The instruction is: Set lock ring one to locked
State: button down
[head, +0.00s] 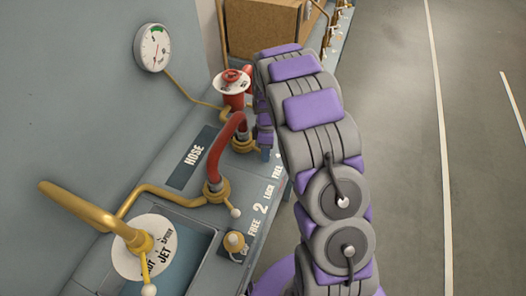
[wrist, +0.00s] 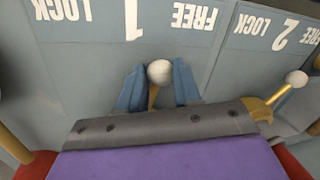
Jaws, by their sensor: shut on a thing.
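Lock ring one is a brass ring (head: 243,144) at the far end of the red hose, partly hidden by my arm in the head view. In the wrist view its lever ends in a white ball (wrist: 159,72). My gripper (wrist: 160,88) is shut on this lever, one blue finger on each side of the ball and stem. My gripper also shows in the head view (head: 265,152), beside the ring. In the wrist view the upside-down label reads LOCK (wrist: 62,9) at left, 1 (wrist: 133,18) in the middle and FREE (wrist: 195,16) at right. The ball lies between the 1 and FREE.
Lock ring two (head: 215,190) is at the hose's near end; its white-ball lever (head: 236,213) stands close by. A red valve (head: 232,98), a gauge (head: 153,48), a yellow handle with a round JET dial (head: 125,262) and a box (head: 265,28) surround the panel. Open floor lies right.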

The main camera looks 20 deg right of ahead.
jog(key=w+d+n+p, duration=0.1)
jog(key=n+p, duration=0.1)
jog(key=w+d+n+h+p, duration=0.1)
jog(key=w+n, duration=0.1)
jog(key=shift+d+r+n+p, duration=0.2)
jog(key=shift+n+p, duration=0.1)
jog(key=shift+p, duration=0.05)
jog(key=shift+w+d+n+p, duration=0.2)
jog(key=shift+w+n+p, duration=0.3)
jog(key=shift+n, duration=0.05)
jog(key=shift+w+d+n+p, duration=0.2)
jog(key=shift+w+n+p, duration=0.25)
jog(key=shift+n, duration=0.1)
jog(key=shift+w+d+f+n+h+p, duration=0.1)
jog(key=shift+w+n+h+p, duration=0.1)
jog(key=shift+w+n+p, duration=0.3)
jog(key=shift+w+d+f+n+h+p, duration=0.1)
jog(key=shift+w+n+h+p, duration=0.1)
jog(key=shift+w+n+p, duration=0.3)
jog(key=shift+s, duration=0.1)
jog(key=c, duration=0.8)
grip_release()
jog(key=shift+a, duration=0.1)
jog(key=shift+r, duration=0.15)
